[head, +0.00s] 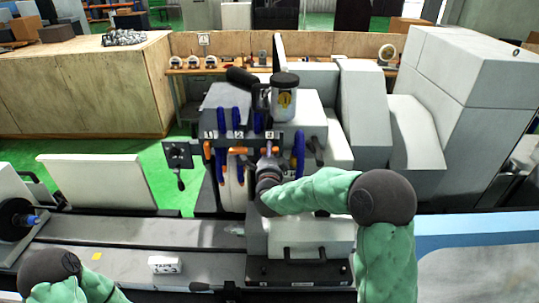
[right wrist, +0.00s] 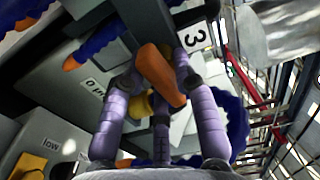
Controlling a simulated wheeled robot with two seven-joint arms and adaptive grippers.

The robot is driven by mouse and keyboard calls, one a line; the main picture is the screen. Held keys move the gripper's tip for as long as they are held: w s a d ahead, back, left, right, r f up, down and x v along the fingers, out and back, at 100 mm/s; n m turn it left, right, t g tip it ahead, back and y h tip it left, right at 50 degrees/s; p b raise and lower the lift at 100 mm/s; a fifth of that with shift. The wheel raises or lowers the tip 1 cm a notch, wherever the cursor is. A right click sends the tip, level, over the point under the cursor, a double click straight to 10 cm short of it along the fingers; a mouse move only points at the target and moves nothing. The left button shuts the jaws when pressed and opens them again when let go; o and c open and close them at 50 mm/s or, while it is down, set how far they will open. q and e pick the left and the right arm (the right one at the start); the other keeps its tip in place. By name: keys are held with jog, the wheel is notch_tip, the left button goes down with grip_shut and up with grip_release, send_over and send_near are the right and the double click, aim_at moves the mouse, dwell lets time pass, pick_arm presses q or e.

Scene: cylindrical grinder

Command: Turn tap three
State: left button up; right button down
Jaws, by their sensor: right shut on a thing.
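Tap three's orange handle (right wrist: 160,76) is beside a white label marked 3 (right wrist: 195,38) in the right wrist view. My right gripper (right wrist: 157,84) has its purple fingers closed around the handle, which lies slanted between them. A yellow-brass part (right wrist: 140,103) shows just behind the handle. In the head view my right gripper (head: 268,164) reaches the tap row on the grinder from the right, and its hand covers much of the tap. My left arm shows at the lower left, but its gripper is out of frame.
Other orange tap handles (head: 236,151) and blue hoses (head: 300,150) sit close beside the held tap. A white grinding wheel (head: 232,190) is below. A small white labelled block (head: 164,265) lies on the machine bed. Grey machine housings (head: 362,115) stand to the right.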

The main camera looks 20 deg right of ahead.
jog(key=n+b, duration=0.2)
jog(key=n, duration=0.1)
jog(key=shift+f+b, duration=0.3)
jog(key=shift+b, duration=0.05)
jog(key=shift+d+n+b, duration=0.1)
jog(key=shift+n+b, duration=0.25)
jog(key=shift+n, duration=0.75)
jog(key=n, duration=0.2)
jog(key=shift+r+n, duration=0.1)
jog(key=shift+n, duration=0.3)
jog(key=n, duration=0.3)
jog(key=shift+r+n, duration=0.1)
jog(key=shift+n, duration=0.2)
jog(key=n+p, duration=0.1)
jog(key=n, duration=0.4)
jog(key=shift+d+r, duration=0.1)
jog(key=shift+n, duration=0.3)
jog(key=c, duration=1.3)
grip_release()
jog(key=shift+c, duration=0.2)
jog(key=o, duration=0.3)
jog(key=shift+d+r, duration=0.1)
